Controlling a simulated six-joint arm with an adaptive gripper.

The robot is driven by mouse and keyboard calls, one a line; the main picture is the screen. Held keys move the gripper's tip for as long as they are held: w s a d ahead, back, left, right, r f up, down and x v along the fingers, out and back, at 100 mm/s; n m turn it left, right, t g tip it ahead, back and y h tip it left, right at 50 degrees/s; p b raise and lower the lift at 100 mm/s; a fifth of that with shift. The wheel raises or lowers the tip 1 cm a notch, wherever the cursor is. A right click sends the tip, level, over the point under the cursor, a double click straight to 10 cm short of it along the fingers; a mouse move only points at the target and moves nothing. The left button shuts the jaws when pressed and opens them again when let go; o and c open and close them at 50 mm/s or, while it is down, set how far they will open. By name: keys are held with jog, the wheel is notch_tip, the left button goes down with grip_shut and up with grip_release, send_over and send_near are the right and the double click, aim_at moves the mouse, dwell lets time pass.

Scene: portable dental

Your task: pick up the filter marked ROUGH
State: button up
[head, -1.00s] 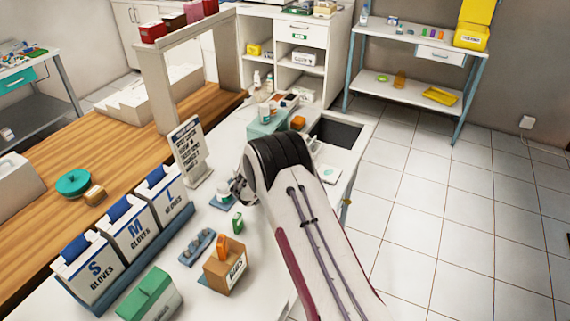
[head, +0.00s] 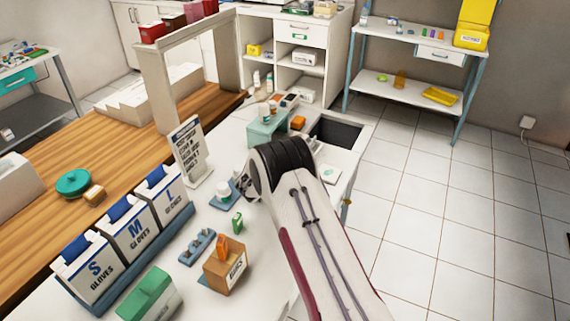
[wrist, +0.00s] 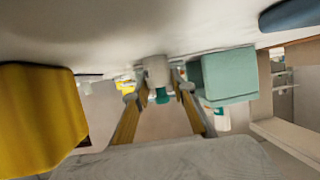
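No ROUGH marking is readable in either view, so I cannot tell which thing is that filter. In the wrist view, which looks upside down, a small white cylinder with a teal end (wrist: 157,77) stands against the white counter. My gripper (wrist: 155,92) has its two yellowish fingers apart, with this cylinder in line with the gap; I cannot tell whether it is between the tips or beyond them. In the head view my gripper (head: 243,186) is low over the counter, mostly hidden by my arm. A white round item (head: 223,190) sits on a blue base just left of it.
A teal box (head: 266,130) stands behind the gripper; a teal box (wrist: 230,76) is close right of the fingers in the wrist view. A large yellow object (wrist: 40,105) is at left there. A sign (head: 188,150), glove boxes (head: 130,232) and a brown box (head: 226,268) stand nearby.

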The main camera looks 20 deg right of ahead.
jog(key=shift+c, duration=0.8)
jog(key=shift+r, duration=5)
